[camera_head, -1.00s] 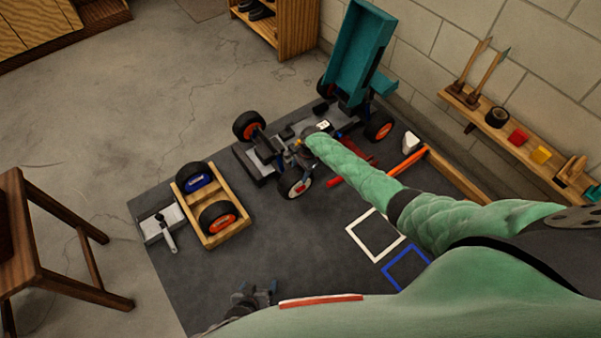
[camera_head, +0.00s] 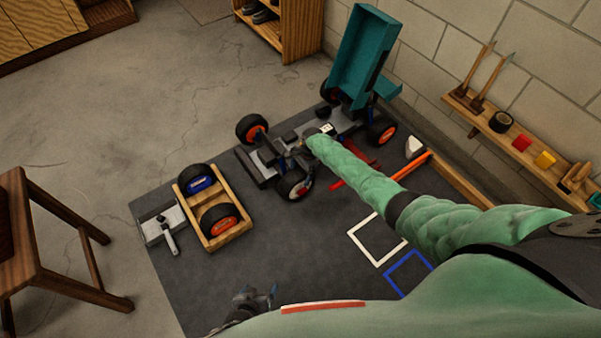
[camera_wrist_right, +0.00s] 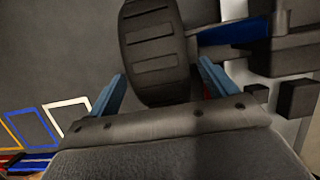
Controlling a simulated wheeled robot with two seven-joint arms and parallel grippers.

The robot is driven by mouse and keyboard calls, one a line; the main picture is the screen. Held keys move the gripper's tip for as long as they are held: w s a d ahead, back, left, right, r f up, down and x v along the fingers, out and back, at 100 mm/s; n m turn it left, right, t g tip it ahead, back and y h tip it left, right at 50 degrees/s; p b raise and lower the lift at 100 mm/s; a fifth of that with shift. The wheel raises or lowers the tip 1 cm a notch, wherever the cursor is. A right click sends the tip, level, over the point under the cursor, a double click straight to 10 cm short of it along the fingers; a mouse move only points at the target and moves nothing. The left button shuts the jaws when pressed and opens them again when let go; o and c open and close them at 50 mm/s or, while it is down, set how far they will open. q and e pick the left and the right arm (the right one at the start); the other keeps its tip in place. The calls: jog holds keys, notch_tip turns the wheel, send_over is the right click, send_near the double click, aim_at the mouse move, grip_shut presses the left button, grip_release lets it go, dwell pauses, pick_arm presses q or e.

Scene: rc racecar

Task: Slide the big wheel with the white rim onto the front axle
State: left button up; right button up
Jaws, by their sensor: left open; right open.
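The big wheel (camera_head: 291,187) stands at the near front corner of the car chassis (camera_head: 268,158) in the head view; a sliver of its white rim faces right. I cannot tell if it is fully on the front axle, which is hidden. In the right wrist view the black tyre (camera_wrist_right: 152,50) fills the space ahead of my right gripper (camera_wrist_right: 160,85). Its blue fingers are open on either side of the tyre, with a gap at the left finger. My left gripper (camera_head: 257,296) is open and empty low over the mat.
A wooden tray (camera_head: 228,233) holds a blue-rimmed wheel (camera_head: 197,179) and an orange-rimmed wheel (camera_head: 220,219). A grey tool (camera_head: 160,226) lies beside it. The teal body (camera_head: 359,55) is raised over the rear. White (camera_head: 362,250) and blue (camera_head: 393,278) squares mark the bare mat.

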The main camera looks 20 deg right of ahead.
jog(key=p+v, duration=0.1)
jog(key=v, duration=0.6)
jog(key=shift+r+p, duration=0.15)
jog(key=shift+p, duration=0.2)
jog(key=shift+d+r, duration=0.1)
jog(key=shift+r, duration=0.1)
